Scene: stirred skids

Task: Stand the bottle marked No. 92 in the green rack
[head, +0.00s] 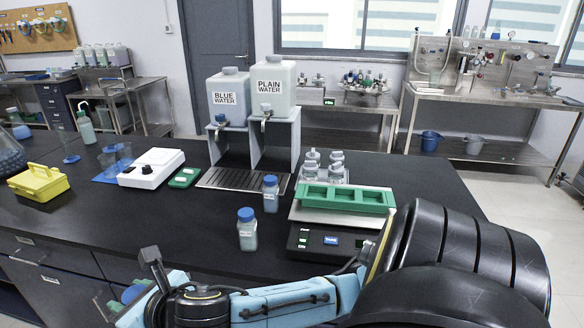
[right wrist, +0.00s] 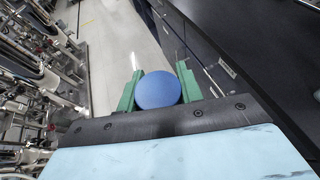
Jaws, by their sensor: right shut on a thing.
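My right gripper (head: 128,297) is low in front of the table's near edge at the left of the head view. In the right wrist view its green fingers (right wrist: 158,92) are shut on both sides of a round blue cap (right wrist: 157,90). The bottle under the cap is hidden. The green rack (head: 345,197) lies on a scale-like device on the black table, far to the right of this gripper. Two blue-capped bottles stand on the table: a nearer bottle (head: 247,232) and a farther bottle (head: 270,196). I cannot read a number on any bottle. My left gripper is out of view.
Behind the rack stand several clear bottles (head: 335,168). Two water tanks (head: 230,97) on stands are at the table's back, with a drip tray (head: 243,180) below. A white device (head: 151,167) and yellow box (head: 38,183) are at left.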

